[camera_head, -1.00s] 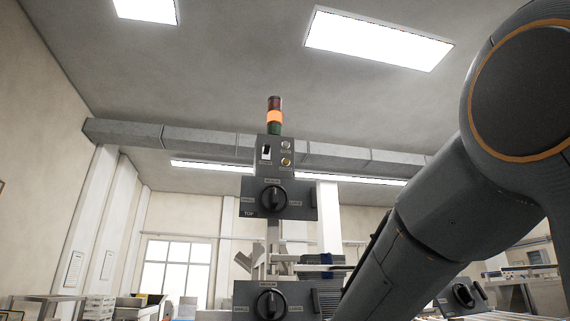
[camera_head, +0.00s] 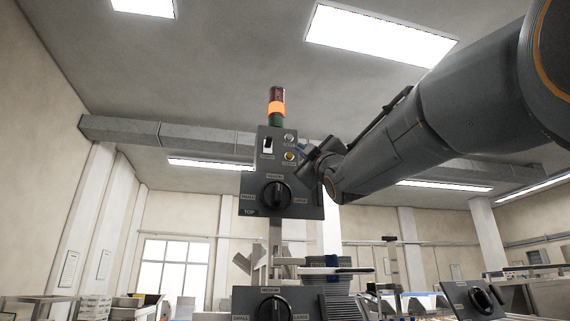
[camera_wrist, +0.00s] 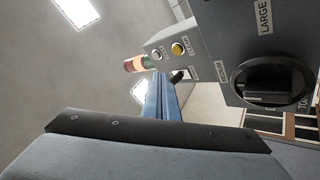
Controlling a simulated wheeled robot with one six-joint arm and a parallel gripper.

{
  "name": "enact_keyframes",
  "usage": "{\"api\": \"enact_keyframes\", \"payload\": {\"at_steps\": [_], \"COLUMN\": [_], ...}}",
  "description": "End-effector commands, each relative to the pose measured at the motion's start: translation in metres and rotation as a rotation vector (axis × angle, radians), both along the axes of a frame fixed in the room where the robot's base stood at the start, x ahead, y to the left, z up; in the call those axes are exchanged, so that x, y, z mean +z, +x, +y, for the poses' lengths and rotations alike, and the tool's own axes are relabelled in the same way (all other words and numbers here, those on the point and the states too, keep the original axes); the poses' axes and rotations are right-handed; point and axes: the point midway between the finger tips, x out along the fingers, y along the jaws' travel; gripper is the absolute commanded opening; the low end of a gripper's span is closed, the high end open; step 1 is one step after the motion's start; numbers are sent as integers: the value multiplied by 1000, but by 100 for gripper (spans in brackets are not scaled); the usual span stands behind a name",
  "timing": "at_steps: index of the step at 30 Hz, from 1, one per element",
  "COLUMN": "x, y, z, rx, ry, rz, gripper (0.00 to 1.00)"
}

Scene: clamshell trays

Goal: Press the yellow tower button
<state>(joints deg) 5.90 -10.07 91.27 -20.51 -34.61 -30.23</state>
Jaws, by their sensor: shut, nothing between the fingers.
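The yellow button (camera_head: 290,156) is on the right side of the dark control box (camera_head: 264,148) below the signal tower (camera_head: 276,107). It also shows in the wrist view (camera_wrist: 178,48), with a pale button (camera_wrist: 156,55) beside it. My gripper (camera_head: 307,152) is just right of the yellow button in the head view, partly hidden by my arm. In the wrist view its blue fingers (camera_wrist: 161,82) are shut and empty, with the tips below the button in the picture. A gap shows between tips and button there; its depth is unclear.
A black rotary knob (camera_head: 277,195) marked TOP sits below the buttons, and a white switch (camera_head: 267,146) is to their left. Another knob panel (camera_head: 275,305) is lower down. The tower's orange segment is lit. The air left of the box looks clear.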

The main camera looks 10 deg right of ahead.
Motion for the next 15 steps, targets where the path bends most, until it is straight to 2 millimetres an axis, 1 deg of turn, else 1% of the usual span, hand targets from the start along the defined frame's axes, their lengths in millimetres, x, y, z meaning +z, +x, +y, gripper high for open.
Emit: {"api": "enact_keyframes", "payload": {"at_steps": [1, 3, 5, 8, 15], "x": [12, 24, 29, 32, 31], "y": [-8, -16, -19, -22, -21], "z": [1, 3, 4, 5, 5], "rx": [-3, -4, -6, -7, -7], "ry": [-13, -28, -35, -40, -39], "rz": [-29, -58, -72, -79, -79], "gripper": [0, 0, 0, 0, 0]}}
